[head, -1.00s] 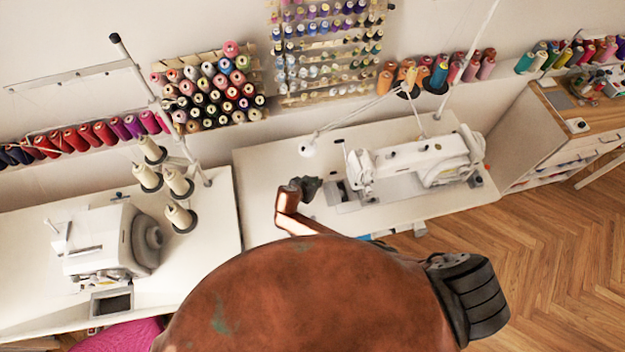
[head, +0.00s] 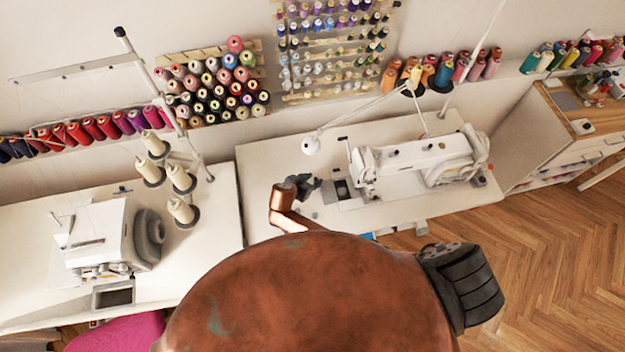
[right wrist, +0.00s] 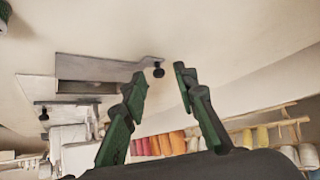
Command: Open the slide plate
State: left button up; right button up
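The white sewing machine (head: 420,163) stands on the right white table. At its left end lies the grey metal slide plate (right wrist: 100,68), which shows in the right wrist view beside a dark rectangular opening (right wrist: 90,88). In the head view that dark opening (head: 342,188) is small. My right gripper (head: 310,186) is just left of it, over the table. In the right wrist view the two fingers of my right gripper (right wrist: 160,76) are apart with nothing between them. A small dark round knob (right wrist: 158,72) shows beyond the gap; contact cannot be told.
A white lamp (head: 311,145) reaches over the table near my right gripper. A second machine (head: 112,238) and thread cones (head: 181,179) stand on the left table. Thread racks (head: 212,87) line the wall. The table (head: 265,160) left of the gripper is bare.

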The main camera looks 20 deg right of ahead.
jog(key=shift+s+a+r, duration=0.1)
jog(key=v, duration=0.7)
pick_arm(q)
jog(key=shift+s, duration=0.3)
